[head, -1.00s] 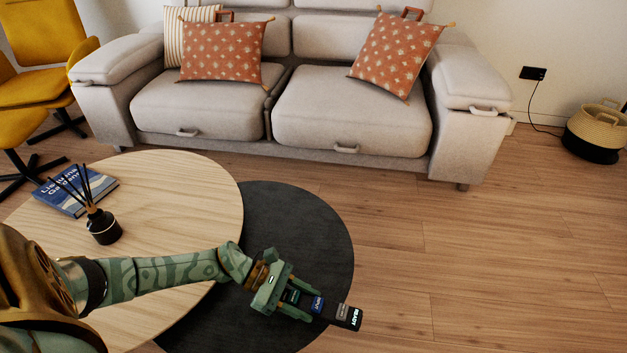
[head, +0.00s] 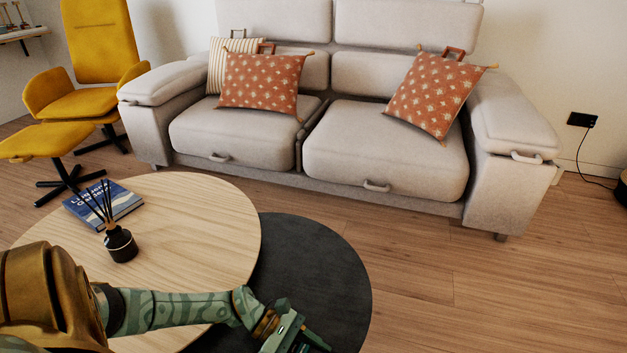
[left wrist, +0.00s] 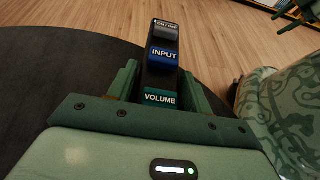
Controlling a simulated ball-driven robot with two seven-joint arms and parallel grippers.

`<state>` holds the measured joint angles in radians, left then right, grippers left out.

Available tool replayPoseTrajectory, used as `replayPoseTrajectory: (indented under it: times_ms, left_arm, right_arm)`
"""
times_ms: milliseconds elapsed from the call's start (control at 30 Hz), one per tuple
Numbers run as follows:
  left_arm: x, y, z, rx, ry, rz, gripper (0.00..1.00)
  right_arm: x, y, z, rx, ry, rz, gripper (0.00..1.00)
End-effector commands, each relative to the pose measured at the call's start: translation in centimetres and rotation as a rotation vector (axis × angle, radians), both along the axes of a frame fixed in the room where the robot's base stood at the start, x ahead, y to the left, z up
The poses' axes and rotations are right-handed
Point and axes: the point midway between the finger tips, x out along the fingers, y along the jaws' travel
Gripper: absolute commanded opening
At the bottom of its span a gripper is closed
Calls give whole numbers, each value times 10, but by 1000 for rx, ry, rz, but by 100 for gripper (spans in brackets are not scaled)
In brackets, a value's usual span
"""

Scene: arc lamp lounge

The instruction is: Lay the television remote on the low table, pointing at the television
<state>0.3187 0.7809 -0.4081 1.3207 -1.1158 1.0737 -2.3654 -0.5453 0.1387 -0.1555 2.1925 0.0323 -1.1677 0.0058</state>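The television remote (left wrist: 163,57) is dark, with grey ON/OFF, blue INPUT and teal VOLUME labels. My left gripper (left wrist: 162,88) is shut on it, its green fingers along the sides; the far end sticks out ahead. In the head view my left gripper (head: 297,340) is at the bottom edge, over the dark round table, and the remote is mostly cut off. A round pale wooden table (head: 195,215) stands left of the dark round table (head: 315,270). A green part at the wrist view's top right may be my right gripper (left wrist: 298,14). No television shows.
A blue book (head: 120,203) and a black reed diffuser (head: 121,243) stand on the wooden table's left part. A grey sofa (head: 385,150) with cushions is behind; a yellow chair (head: 90,102) is at left. The dark tabletop's visible part looks bare. Wooden floor (head: 500,280) is open at right.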

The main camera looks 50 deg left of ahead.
Motion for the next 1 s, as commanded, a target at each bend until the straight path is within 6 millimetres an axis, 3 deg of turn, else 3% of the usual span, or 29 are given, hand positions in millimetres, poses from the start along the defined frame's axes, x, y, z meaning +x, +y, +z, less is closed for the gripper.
replayPoseTrajectory:
  times_ms: [400,800,1000]
  left_arm:
    - [1,0,6,0,-3,0,65]
    - [-32,75,39,4,-2,2,65]
    - [-43,98,48,2,-1,-1,65]
  right_arm:
    - [2,0,6,-1,-7,2,52]
    - [-23,-31,0,-112,107,31,52]
    - [-33,-42,-2,-148,146,42,52]
